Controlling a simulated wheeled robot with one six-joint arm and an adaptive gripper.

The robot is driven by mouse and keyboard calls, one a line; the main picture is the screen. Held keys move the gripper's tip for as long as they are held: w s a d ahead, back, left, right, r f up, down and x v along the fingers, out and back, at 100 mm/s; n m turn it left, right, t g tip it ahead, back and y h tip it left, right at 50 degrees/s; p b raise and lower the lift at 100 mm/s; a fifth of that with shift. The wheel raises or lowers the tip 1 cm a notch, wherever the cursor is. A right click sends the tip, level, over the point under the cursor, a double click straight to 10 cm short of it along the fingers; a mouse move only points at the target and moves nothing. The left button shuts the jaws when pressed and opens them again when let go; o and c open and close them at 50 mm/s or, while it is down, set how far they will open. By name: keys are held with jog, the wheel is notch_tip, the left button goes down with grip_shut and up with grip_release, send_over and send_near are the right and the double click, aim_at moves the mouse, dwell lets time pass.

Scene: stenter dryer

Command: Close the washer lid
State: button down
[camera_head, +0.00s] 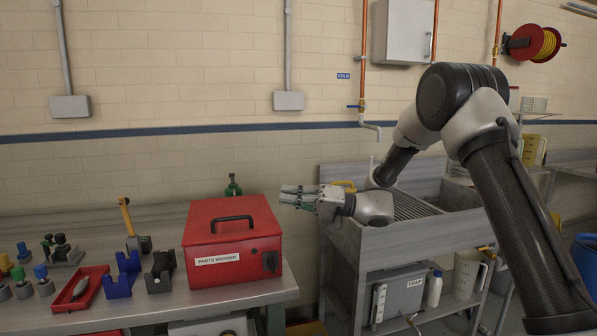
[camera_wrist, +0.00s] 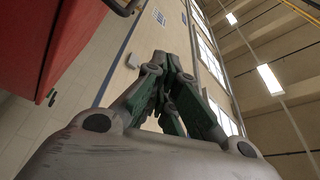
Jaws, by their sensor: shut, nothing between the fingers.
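The red parts washer (camera_head: 233,248) stands on the bench at the centre-left. Its lid (camera_head: 215,212), with a black handle (camera_head: 231,219) on top, appears down flat on the box; I cannot tell whether a thin gap remains. A red wall of the washer (camera_wrist: 45,45) also shows at the upper left in the wrist view. My gripper (camera_head: 283,195) is shut and empty, just right of the washer's upper right edge, at about lid height and apart from it. Its green-grey fingers meet in the wrist view (camera_wrist: 168,62).
Left of the washer are a blue block (camera_head: 122,274), a dark block (camera_head: 160,272), a red tray (camera_head: 80,289) and several small fittings. A green bottle (camera_head: 233,186) stands behind the washer. A grey sink unit (camera_head: 405,236) is on the right, with a gap between it and the bench.

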notch_tip(320, 180, down, 8)
jog(key=s, duration=0.1)
jog(key=shift+s+d, duration=0.2)
jog(key=shift+s, duration=0.05)
dwell(0.4)
